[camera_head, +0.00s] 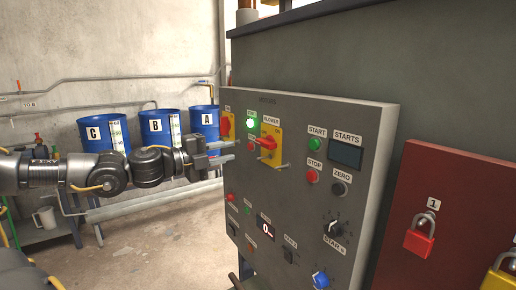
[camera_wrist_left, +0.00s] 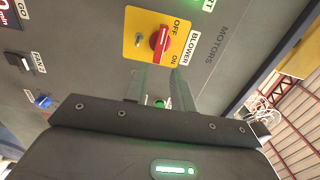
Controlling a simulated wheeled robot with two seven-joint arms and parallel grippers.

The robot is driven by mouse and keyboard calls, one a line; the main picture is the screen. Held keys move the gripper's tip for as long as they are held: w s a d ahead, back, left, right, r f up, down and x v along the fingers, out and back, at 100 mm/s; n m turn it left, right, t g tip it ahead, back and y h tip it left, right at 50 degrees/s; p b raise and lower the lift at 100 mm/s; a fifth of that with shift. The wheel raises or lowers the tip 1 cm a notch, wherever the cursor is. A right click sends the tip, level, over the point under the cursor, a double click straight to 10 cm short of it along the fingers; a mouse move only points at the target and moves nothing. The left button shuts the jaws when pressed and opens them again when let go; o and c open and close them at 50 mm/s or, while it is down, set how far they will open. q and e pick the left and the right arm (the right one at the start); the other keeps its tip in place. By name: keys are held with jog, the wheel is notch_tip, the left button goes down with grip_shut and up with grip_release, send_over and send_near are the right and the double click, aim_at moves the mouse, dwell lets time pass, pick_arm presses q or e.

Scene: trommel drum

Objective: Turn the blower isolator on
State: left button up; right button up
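The blower isolator is a red rotary handle (camera_head: 266,144) on a yellow plate (camera_head: 275,133), upper left on the grey motors panel. In the left wrist view the handle (camera_wrist_left: 160,41) shows near the top, with OFF and ON marked beside it and the BLOWER label next to the plate. I cannot tell for sure which mark it points to. My left gripper (camera_head: 222,152) is in front of the panel, left of the handle. Its two fingers, also in the wrist view (camera_wrist_left: 165,85), are apart with nothing between them. They appear short of the handle. My right gripper is not in view.
A lit green lamp (camera_head: 250,123) sits above the isolator. Another red handle (camera_head: 225,125) is at the panel's left edge. Buttons and a display (camera_head: 345,153) are to the right. A red padlock (camera_head: 419,238) hangs on a red board. Blue barrels (camera_head: 160,128) stand behind my left arm.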

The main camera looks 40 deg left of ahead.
aim_at(261, 145)
pick_arm(q)
jog(key=p+x, duration=0.3)
jog(key=x, duration=0.2)
jog(key=p+x, duration=0.4)
jog(key=shift+w+d+r, duration=0.1)
jog(key=shift+w+r, duration=0.1)
jog(key=shift+w, duration=0.2)
jog(key=shift+w+d+f+p, duration=0.15)
jog(key=shift+w+p, duration=0.2)
jog(key=shift+w, duration=0.15)
jog(key=shift+c, duration=0.3)
grip_shut()
